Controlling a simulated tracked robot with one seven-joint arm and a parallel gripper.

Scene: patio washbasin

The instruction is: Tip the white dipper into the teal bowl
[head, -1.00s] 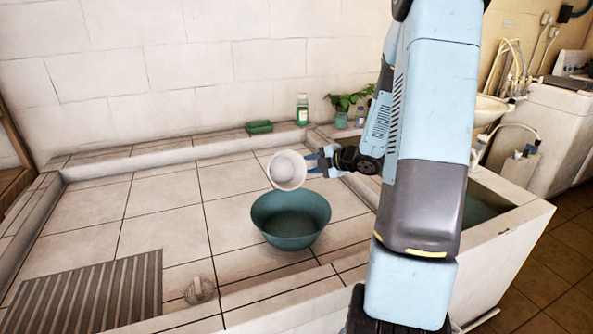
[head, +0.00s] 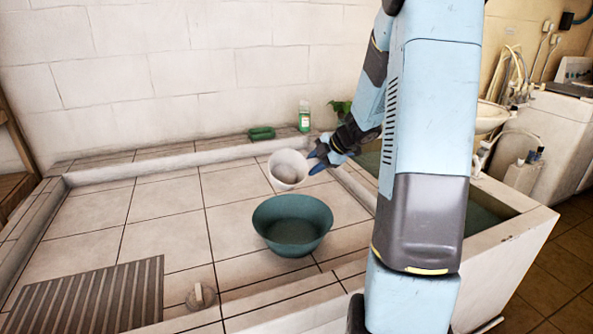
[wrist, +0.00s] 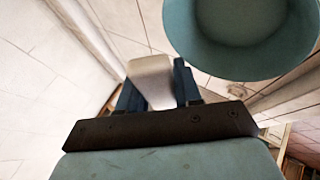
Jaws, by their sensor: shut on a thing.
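The white dipper (head: 286,163) is held in the air in the head view, tilted, its mouth partly facing the camera. A greyish area shows inside it; I cannot tell whether that is shadow or contents. The teal bowl (head: 291,240) stands upright on the tiles, lower in the picture than the dipper. My gripper (head: 314,158) is at the dipper's right side. In the wrist view, its fingers (wrist: 156,88) are shut on a pale part of the dipper (wrist: 151,75), apparently its handle. The bowl (wrist: 190,45) shows at the upper right there, apart from the fingers.
A green bottle (head: 304,118) and a green block (head: 261,133) stand on the back ledge. A slatted mat (head: 95,298) and a round stone-like object (head: 200,297) lie at the front left. The left tiles are clear. A basin (head: 485,215) is at the right.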

